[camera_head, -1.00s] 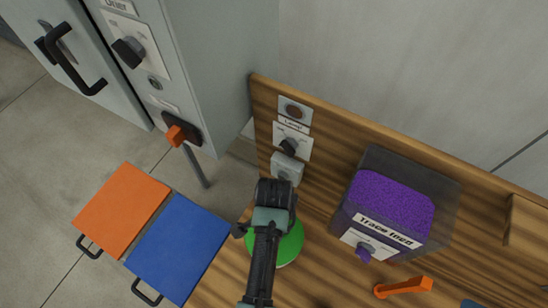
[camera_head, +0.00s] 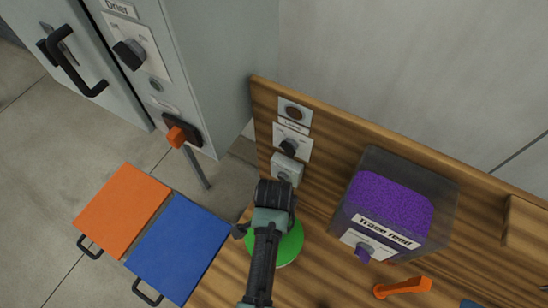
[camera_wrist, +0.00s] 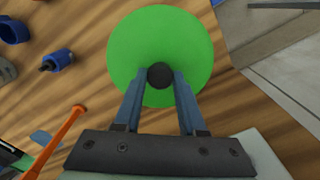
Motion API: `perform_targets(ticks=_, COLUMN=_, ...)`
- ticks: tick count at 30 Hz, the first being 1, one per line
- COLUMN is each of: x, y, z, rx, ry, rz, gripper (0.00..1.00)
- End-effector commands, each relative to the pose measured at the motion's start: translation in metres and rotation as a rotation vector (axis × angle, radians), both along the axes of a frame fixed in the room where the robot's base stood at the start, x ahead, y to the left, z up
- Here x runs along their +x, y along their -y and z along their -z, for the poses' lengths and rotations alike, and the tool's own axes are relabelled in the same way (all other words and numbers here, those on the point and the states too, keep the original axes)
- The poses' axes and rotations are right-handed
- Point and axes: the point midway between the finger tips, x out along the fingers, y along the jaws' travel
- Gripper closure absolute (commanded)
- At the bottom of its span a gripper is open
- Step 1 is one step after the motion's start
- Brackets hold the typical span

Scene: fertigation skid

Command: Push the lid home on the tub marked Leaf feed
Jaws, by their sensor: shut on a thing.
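A round green lid (camera_wrist: 160,35) with a dark knob (camera_wrist: 160,76) fills the upper middle of the wrist view. My gripper (camera_wrist: 159,82) is shut on the knob, one finger on each side. In the head view the green lid (camera_head: 291,243) shows partly from under my gripper, near the left end of the wooden bench. A thin pale rim shows below its edge; the tub under it is otherwise hidden. I cannot tell whether the lid is fully seated. No Leaf feed marking is readable.
A clear hopper marked Trace feed (camera_head: 388,205), with purple contents, stands right of the lid. An orange-handled object (camera_head: 403,287) lies in front of it. A backboard (camera_head: 330,130) with switches runs behind. Blue parts (camera_wrist: 57,60) lie left in the wrist view.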

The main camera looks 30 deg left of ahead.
Motion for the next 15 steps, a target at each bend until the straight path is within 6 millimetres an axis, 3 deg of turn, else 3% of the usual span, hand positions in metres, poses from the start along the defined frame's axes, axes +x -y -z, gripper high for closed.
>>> perform_targets(ticks=15, x=0.0003, y=-0.0001, z=0.0086, rx=0.001, ry=0.001, rz=0.000, gripper=1.00)
